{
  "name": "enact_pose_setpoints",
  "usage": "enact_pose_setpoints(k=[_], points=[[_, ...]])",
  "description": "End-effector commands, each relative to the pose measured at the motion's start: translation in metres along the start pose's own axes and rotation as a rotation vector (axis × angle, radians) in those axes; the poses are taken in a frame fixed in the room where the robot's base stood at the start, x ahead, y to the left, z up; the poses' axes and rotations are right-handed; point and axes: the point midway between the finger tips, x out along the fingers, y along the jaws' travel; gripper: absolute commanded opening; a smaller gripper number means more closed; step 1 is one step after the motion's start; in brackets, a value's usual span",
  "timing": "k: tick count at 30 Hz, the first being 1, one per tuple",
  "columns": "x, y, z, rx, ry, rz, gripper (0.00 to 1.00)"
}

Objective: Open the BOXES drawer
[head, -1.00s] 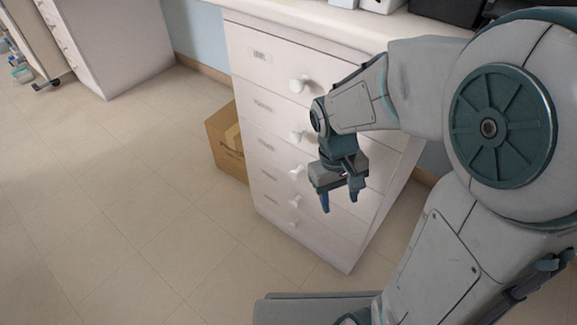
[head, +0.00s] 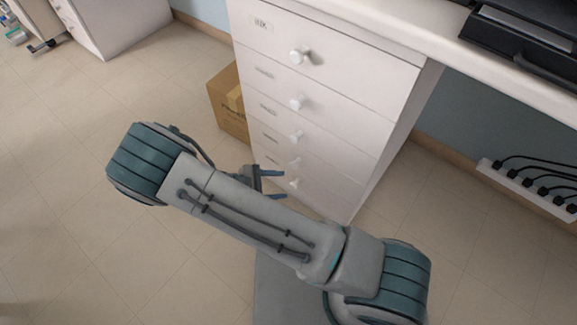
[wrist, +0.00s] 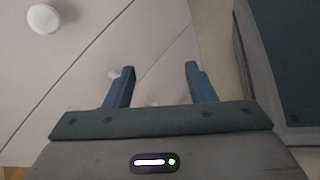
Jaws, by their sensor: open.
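A white drawer cabinet (head: 327,88) with a column of several drawers stands under the counter. Each drawer has a round white knob and a small label; the labels are too small to read surely, so I cannot tell which drawer is BOXES. All drawers look shut. My gripper (head: 284,179) is low in front of the lower drawers, partly hidden behind my arm. In the wrist view my gripper (wrist: 160,75) is open and empty, its two blue fingers pointing towards the drawer fronts. One knob (wrist: 42,18) shows at upper left; another (wrist: 114,74) shows beside the left finger.
A cardboard box (head: 229,103) stands on the floor left of the cabinet. A black device (head: 520,45) sits on the counter (head: 440,45). A power strip with cables (head: 530,188) is at right.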

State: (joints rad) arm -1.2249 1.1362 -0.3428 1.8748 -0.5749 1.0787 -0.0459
Motion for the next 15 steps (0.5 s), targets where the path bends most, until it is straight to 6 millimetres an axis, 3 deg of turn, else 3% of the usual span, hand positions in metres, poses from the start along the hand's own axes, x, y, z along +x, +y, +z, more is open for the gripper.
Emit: enact_pose_setpoints(k=[9,15], points=[[-0.015,-0.019,-0.056,-0.211,-0.177,0.45,0.5],[-0.021,-0.025,-0.074,-0.274,-0.24,0.619,0.5]])
